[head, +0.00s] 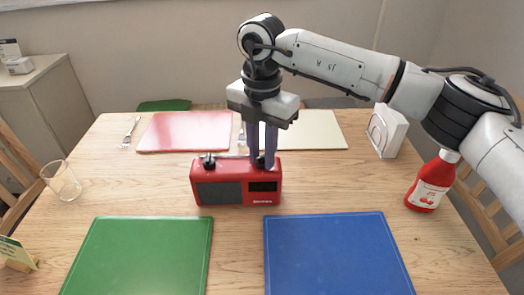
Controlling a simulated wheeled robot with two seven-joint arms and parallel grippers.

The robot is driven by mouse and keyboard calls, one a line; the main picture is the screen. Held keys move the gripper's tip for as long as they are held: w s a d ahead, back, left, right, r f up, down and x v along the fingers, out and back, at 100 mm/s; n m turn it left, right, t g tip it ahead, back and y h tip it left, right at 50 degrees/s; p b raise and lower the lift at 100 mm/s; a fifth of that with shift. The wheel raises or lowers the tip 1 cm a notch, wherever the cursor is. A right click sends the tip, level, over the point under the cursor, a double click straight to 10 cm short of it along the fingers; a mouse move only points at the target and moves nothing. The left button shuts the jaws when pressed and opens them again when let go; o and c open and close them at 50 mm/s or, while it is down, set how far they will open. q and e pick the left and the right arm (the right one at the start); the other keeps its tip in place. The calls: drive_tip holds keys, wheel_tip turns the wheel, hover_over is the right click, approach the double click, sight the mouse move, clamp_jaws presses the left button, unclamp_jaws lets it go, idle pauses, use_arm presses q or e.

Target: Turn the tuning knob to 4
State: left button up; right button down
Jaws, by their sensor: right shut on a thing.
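A red radio (236,184) stands upright on the wooden table, with a dark speaker grille on its left and a dark display on its right. A black knob (209,160) sits on top at the left. My right gripper (264,162) points straight down at the top right of the radio. Its fingers are shut on a dark knob (261,163) there, which they partly hide. I cannot read any numbers or a pointer on the knobs. My left gripper is not in view.
Green (140,255) and blue (335,255) mats lie in front, red (187,131) and cream (313,130) mats behind. A glass (62,180) stands left; a red sauce bottle (429,186) and a napkin holder (386,130) stand right.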

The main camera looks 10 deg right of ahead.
sight(262, 156)
drive_tip(key=m, duration=0.6)
drive_tip(key=shift+m, duration=0.4)
idle(0.3)
drive_tip(key=c, duration=1.5)
unclamp_jaws()
drive_tip(key=shift+r, duration=0.15)
wheel_tip(262, 156, up, 10)
drive_tip(key=shift+r, duration=0.1)
